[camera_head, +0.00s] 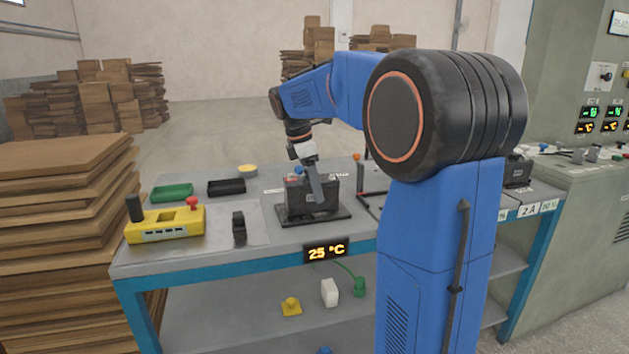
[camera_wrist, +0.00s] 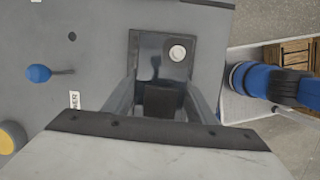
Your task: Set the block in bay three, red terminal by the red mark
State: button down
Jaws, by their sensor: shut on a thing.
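In the head view, a dark grey block (camera_head: 299,193) stands upright on a black plate (camera_head: 291,220) at the middle of the bench. My gripper (camera_head: 317,193) reaches down over it and is shut on it. In the wrist view, my gripper (camera_wrist: 160,103) has a finger on each side of the block's dark top (camera_wrist: 150,70). A pale round cap (camera_wrist: 177,53) shows on that top. I cannot make out a red terminal or a red mark. My arm hides much of the bench to the right, and bay three cannot be picked out.
A yellow box (camera_head: 165,225) with a red knob, a green tray (camera_head: 172,193), a black tray (camera_head: 226,188) and a small black holder (camera_head: 239,228) are on the left. An orange-topped post (camera_head: 358,175) stands right of the block. Another dark block (camera_head: 517,172) is far right.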

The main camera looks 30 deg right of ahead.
jog(key=c, duration=0.8)
grip_release()
jog(key=shift+o, duration=0.2)
jog(key=shift+r, duration=0.1)
jog(key=v, duration=1.2)
jog(key=shift+s, duration=0.1)
